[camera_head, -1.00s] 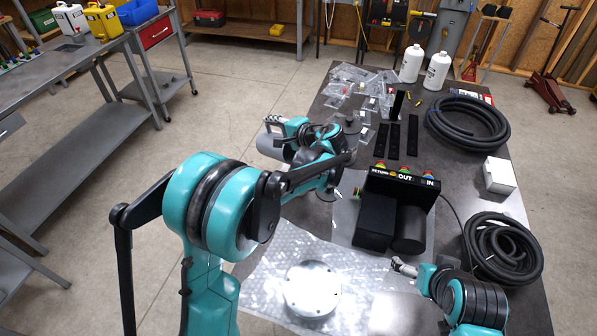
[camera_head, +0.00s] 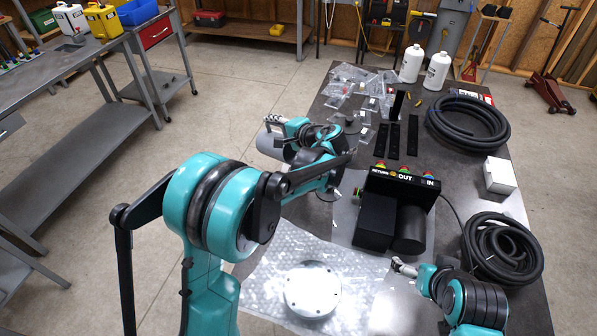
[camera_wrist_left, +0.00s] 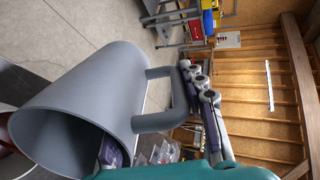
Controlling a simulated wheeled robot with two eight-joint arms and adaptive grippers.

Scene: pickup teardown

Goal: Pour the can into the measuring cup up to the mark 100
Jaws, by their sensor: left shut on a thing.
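A grey cup with a side handle (camera_wrist_left: 82,100) fills the left of the left wrist view. It lies tilted on its side with its wide mouth toward the camera. I see no scale marks on it. In the head view the cup (camera_head: 270,147) is partly hidden behind my left gripper (camera_head: 281,121). My left gripper is shut on the cup; its fingers also show at the handle in the wrist view (camera_wrist_left: 202,95). My right gripper (camera_head: 402,267) is low over the bench near the right; its jaw opening is too small to tell. I cannot make out a can for certain.
A black pump box (camera_head: 400,184) stands mid-bench. Coiled hoses (camera_head: 467,124) and a white box (camera_head: 499,176) lie right. Two white bottles (camera_head: 437,70) stand at the back. A round metal plate (camera_head: 312,290) lies on bubble wrap (camera_head: 262,268) in front.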

